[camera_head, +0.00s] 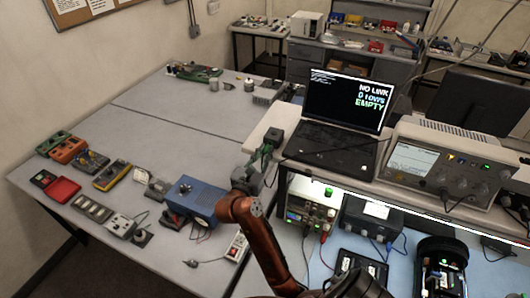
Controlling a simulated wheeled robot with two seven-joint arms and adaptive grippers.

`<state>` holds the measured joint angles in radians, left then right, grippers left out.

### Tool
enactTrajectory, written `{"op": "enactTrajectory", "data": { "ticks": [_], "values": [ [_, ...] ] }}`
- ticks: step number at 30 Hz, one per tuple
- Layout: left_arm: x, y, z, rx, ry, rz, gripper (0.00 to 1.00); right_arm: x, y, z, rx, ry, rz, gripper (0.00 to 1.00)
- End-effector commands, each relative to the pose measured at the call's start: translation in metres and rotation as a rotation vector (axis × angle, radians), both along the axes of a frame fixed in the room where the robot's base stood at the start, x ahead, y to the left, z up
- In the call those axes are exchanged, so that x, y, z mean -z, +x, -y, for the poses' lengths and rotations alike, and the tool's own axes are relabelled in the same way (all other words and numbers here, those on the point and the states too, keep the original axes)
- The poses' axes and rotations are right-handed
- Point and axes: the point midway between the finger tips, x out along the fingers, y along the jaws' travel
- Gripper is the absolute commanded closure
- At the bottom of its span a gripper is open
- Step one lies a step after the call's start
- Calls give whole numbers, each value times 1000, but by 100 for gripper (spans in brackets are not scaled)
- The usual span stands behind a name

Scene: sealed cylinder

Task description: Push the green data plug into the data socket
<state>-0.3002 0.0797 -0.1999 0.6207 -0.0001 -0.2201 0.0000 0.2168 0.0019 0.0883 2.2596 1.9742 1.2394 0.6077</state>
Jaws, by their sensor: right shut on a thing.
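My right arm rises from the bottom centre, and its gripper (263,160) is at the left end of the raised white bench shelf. It is shut on a small dark-green thing, taken as the green data plug (261,155), largely covered by the fingers. A dark block (272,137) stands right beside the fingertips; contact cannot be told. The open laptop (345,102) to the right reads "NO LINK, 0 rows, EMPTY". An open black cylinder (440,250) with electronics inside stands at lower right. I cannot make out the data socket. My left gripper is not in view.
A blue box (196,197) and a power strip (237,247) lie left of my arm. Several meters and cases (68,150) line the table's left side. An instrument (445,165) stands right of the laptop. The grey table's middle (170,120) is clear.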

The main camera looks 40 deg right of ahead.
Motion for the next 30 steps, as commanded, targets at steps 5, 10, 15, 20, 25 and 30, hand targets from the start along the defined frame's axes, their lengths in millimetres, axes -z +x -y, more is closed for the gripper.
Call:
{"op": "enactTrajectory", "data": {
  "ticks": [5, 10, 15, 20, 25, 30],
  "values": [
    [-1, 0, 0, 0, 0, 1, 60, -1, 1, 2, 0, -1, 0, 100],
    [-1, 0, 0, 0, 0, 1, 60, -1, 3, 5, -1, -1, 0, 100],
    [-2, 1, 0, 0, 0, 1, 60, -1, 5, 8, -1, -1, 0, 100],
    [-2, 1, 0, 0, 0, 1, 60, 0, 5, 9, -1, -1, 0, 78],
    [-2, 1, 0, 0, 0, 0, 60, 0, 5, 9, -1, -1, 0, 66],
    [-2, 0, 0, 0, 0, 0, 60, 0, 5, 9, 0, 0, 0, 64]
  ]
}}
